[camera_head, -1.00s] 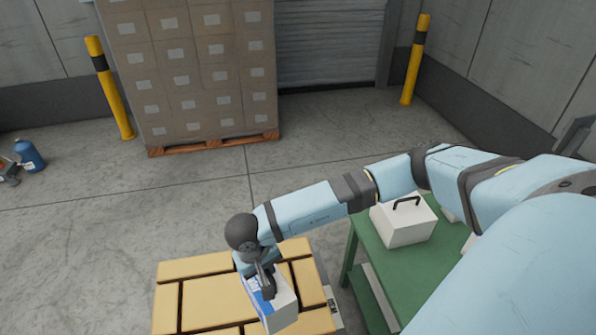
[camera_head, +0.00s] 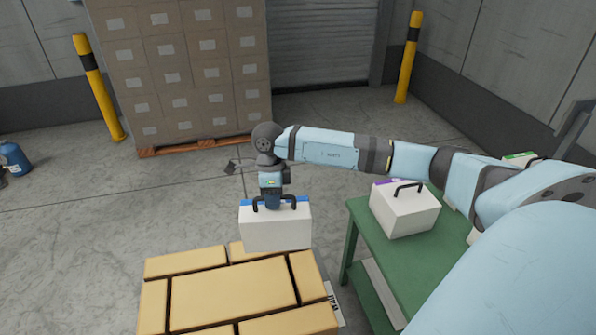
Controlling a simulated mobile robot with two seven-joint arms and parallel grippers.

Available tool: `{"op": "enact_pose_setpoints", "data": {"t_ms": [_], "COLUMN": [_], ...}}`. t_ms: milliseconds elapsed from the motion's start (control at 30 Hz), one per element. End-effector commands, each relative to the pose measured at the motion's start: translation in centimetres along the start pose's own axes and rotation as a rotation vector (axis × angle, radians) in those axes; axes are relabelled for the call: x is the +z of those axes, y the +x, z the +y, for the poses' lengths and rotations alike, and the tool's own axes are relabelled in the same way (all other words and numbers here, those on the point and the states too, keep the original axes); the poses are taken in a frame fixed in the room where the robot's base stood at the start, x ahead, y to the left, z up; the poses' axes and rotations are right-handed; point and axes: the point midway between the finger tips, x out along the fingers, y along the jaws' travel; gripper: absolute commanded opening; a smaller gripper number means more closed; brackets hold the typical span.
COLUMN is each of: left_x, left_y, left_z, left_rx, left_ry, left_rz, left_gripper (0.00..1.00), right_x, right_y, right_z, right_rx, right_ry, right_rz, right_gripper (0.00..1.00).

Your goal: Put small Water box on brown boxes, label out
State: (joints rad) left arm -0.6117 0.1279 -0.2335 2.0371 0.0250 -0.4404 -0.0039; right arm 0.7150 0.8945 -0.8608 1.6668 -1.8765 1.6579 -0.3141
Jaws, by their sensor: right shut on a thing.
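The small Water box (camera_head: 275,230) is white with a blue top edge and a dark handle. It hangs from my right gripper (camera_head: 271,200), which is shut on it. In the picture it shows just beyond the far edge of the brown boxes (camera_head: 233,292); its exact height above them is hard to tell. The face toward me is plain white, with no label visible on it. The brown boxes lie in a flat layer at the bottom of the view. My left gripper is not in view.
A green table (camera_head: 385,252) on the right holds a white box with a dark handle (camera_head: 405,208) and others partly hidden by my right arm. A wrapped pallet of cartons (camera_head: 180,65) stands behind, between yellow posts (camera_head: 97,88). Grey floor lies open on the left.

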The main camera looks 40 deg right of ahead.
Motion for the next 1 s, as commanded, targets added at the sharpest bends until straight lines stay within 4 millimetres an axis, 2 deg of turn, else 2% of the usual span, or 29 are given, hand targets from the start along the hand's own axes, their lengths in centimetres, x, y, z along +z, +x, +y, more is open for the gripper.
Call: {"op": "enact_pose_setpoints", "data": {"t_ms": [100,400,600,833,1000], "left_x": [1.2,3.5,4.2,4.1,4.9], "left_y": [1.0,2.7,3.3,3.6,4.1], "left_z": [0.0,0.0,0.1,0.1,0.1], "left_rx": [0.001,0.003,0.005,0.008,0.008], "left_ry": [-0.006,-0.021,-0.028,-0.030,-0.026], "left_rz": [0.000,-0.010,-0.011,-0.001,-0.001], "left_gripper": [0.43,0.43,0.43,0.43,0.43], "right_x": [-1.2,-4.5,-6.3,-7.3,-7.4], "right_y": [-0.3,-2.4,-3.9,-4.6,-3.5], "right_z": [-2.0,-6.1,-7.9,-8.8,-9.0], "right_rx": [-0.001,-0.002,-0.002,-0.001,-0.001], "right_ry": [0.252,0.885,1.202,1.371,1.387], "right_rz": [-0.052,-0.178,-0.241,-0.273,-0.274], "right_gripper": [0.00,0.00,0.00,0.00,0.00]}}
